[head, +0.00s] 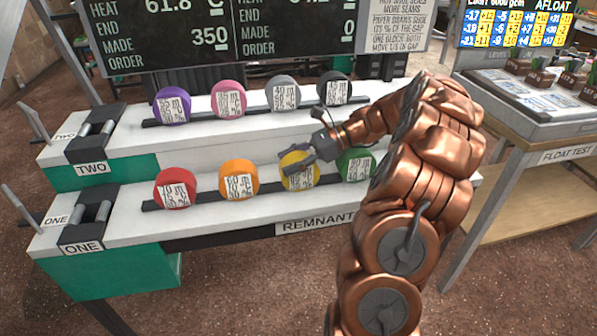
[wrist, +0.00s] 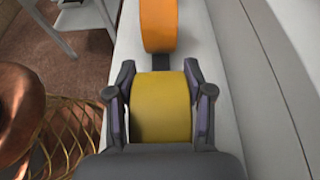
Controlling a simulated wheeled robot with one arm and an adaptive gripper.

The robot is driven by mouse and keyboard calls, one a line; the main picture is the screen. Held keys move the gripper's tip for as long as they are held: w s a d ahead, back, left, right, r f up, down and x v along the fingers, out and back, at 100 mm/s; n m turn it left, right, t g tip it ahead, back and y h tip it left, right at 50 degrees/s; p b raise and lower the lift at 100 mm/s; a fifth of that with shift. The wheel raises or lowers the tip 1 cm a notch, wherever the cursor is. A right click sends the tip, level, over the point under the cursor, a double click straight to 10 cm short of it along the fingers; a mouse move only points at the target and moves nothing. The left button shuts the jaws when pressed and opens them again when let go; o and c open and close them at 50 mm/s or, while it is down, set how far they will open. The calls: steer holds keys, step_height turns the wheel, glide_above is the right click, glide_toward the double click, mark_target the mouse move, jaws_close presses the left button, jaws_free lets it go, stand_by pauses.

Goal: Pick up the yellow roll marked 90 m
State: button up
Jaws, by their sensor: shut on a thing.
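The yellow roll (head: 298,170) stands on the lower white shelf, third from the left in its row, with a printed white label on its face. The label's figures are too small to read surely. My gripper (head: 312,158) reaches it from above right and hides part of it. In the wrist view the yellow roll (wrist: 161,105) sits between the two fingers of my gripper (wrist: 160,100), which are shut on its sides. It appears still at its place on the dark rail; I cannot tell any gap below it.
On the lower shelf stand a red roll (head: 175,188), an orange roll (head: 239,180) just left of the yellow one, and a green roll (head: 356,164) to its right. Purple, pink, grey and black rolls line the upper shelf (head: 205,121). A float test table (head: 535,150) stands at right.

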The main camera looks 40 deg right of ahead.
steer(key=c, duration=0.3)
